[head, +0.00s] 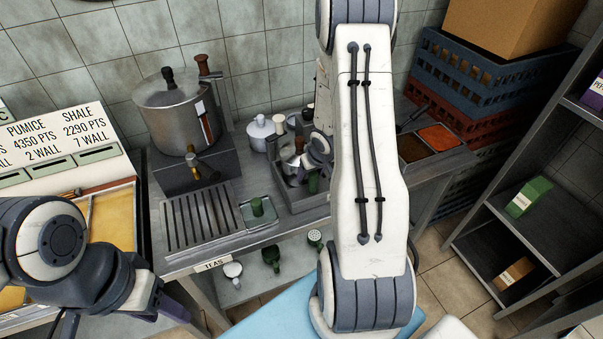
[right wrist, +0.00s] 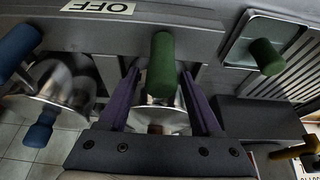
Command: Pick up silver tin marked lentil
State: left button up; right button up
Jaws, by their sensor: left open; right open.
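I see no silver tin whose label reads lentil in either view. My right gripper (right wrist: 160,76) is open in the right wrist view, its purple fingers on either side of a green handle (right wrist: 161,62) above a shiny metal vessel. I cannot tell whether the fingers touch the handle.
A steel urn (head: 182,115) and a white teapot (head: 260,132) stand on the counter beside a slatted drain (head: 200,218). A dark shelf (head: 520,235) at the right holds a green box (head: 529,197) and a tan box (head: 514,273). Stacked crates (head: 470,80) stand behind.

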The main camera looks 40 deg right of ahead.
grip_shut()
jog(key=shift+r, duration=0.1)
dwell(1.2)
